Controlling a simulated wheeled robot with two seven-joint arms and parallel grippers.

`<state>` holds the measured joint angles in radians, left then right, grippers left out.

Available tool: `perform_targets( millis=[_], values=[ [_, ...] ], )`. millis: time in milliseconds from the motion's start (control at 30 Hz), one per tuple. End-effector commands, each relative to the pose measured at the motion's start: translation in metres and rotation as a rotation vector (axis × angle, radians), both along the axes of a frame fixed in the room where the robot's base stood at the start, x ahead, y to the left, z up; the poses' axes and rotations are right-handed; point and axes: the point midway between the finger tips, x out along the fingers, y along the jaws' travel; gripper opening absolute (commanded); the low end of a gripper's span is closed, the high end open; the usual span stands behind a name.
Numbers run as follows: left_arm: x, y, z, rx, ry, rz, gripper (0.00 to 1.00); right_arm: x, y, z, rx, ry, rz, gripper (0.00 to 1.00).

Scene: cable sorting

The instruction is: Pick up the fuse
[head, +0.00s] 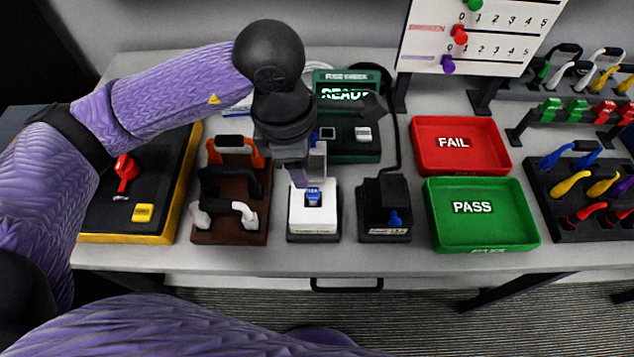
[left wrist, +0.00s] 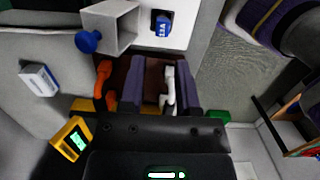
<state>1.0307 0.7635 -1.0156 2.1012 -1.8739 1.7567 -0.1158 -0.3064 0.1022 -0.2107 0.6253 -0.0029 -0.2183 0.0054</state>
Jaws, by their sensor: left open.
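A blue fuse (head: 314,196) with a light label sits upright in a white block (head: 313,219) at the middle of the table. In the left wrist view the fuse (left wrist: 162,25) shows just beyond my fingertips, in the white surface. My left gripper (head: 303,180) points down over the back of the white block, close to the fuse. In the left wrist view its two purple fingers (left wrist: 161,62) are apart, with nothing held between them. Whether a finger touches the block cannot be told. My right gripper is not in view.
A grey chute with a blue knob (left wrist: 88,41) stands by the white block. A brown rack (head: 230,228) is to its left, a black block with a blue piece (head: 395,218) to its right. A green checker (head: 350,145) reads READY behind. Red (head: 495,126) and green (head: 532,238) trays lie right.

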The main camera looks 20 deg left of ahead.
Motion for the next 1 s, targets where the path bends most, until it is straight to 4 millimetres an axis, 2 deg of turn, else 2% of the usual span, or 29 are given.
perform_targets(
  millis=[300, 400, 567, 667, 767, 800, 1000],
  values=[
    [0.003, -0.014, -0.057, -0.004, 0.003, -0.001, 0.41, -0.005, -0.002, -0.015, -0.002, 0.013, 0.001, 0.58],
    [0.003, -0.015, -0.063, -0.006, 0.002, -0.001, 0.41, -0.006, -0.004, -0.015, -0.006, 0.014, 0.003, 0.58],
    [0.004, -0.015, -0.062, -0.005, 0.0, -0.001, 0.41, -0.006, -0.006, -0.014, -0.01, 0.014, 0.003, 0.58],
    [0.004, -0.015, -0.062, -0.006, 0.0, -0.001, 0.24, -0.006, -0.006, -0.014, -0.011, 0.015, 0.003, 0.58],
    [0.004, -0.015, -0.062, -0.006, 0.0, -0.001, 0.03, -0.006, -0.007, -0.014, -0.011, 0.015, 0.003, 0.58],
    [0.004, -0.015, -0.062, -0.006, 0.0, -0.001, 0.0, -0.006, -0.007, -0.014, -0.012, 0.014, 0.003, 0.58],
    [0.004, -0.015, -0.062, -0.006, 0.0, -0.001, 0.0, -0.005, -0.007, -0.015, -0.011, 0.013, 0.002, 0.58]
  ],
)
